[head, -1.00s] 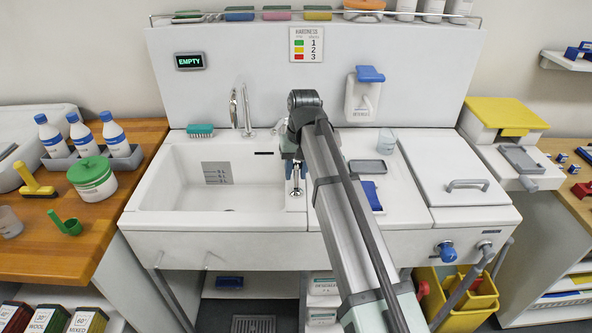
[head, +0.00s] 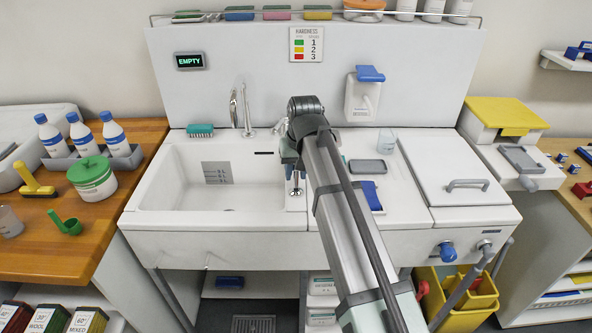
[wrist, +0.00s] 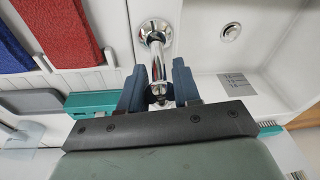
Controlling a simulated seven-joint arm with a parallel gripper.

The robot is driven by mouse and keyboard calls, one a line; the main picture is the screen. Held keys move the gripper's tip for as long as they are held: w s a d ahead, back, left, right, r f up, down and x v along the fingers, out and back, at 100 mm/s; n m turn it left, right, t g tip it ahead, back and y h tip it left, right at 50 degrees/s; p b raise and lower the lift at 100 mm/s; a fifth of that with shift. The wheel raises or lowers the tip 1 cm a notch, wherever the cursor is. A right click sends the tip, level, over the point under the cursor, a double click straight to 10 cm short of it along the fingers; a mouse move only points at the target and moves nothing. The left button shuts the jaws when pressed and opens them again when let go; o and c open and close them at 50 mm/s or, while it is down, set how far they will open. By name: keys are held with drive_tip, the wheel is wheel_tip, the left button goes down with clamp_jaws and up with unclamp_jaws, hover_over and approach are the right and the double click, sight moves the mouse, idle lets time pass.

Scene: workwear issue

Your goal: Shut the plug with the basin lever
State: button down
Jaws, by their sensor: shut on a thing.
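The basin lever (head: 296,191) is a chrome stem on a round flange, on the ledge at the right side of the white basin (head: 152,190). In the wrist view the lever (wrist: 157,62) runs from its flange down between the two blue-grey fingers. My gripper (wrist: 158,92) is shut on its end. In the head view my gripper (head: 290,155) is over the lever, partly hidden by my arm. A round chrome drain with a plug (wrist: 230,32) shows in the basin floor in the wrist view; whether it is raised or seated I cannot tell.
A chrome tap (head: 246,115) stands behind the basin. A green brush (head: 200,131) lies on the rear ledge. A grey soap dish (head: 367,168) and a blue item (head: 372,194) lie right of my arm. The display (head: 190,61) reads EMPTY.

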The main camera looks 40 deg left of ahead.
sight(296, 181)
drive_tip(key=s+d+t+y, duration=0.2)
drive_tip(key=t+y, duration=0.1)
drive_tip(key=shift+d+r, duration=0.1)
drive_tip(key=shift+d, duration=0.05)
drive_tip(key=shift+s+d+t+y, duration=0.35)
drive_tip(key=shift+s+t+y, duration=0.05)
drive_tip(key=shift+t+y, duration=0.5)
drive_tip(key=shift+s+d+f+n+t+y, duration=0.15)
drive_tip(key=shift+s+f+t+y, duration=0.05)
drive_tip(key=shift+t+y, duration=0.25)
drive_tip(key=shift+s+d+f+n+t+y, duration=0.15)
drive_tip(key=shift+t+y, duration=0.3)
drive_tip(key=c, duration=0.9)
unclamp_jaws()
drive_tip(key=shift+r, duration=0.1)
drive_tip(key=shift+v, duration=3.7)
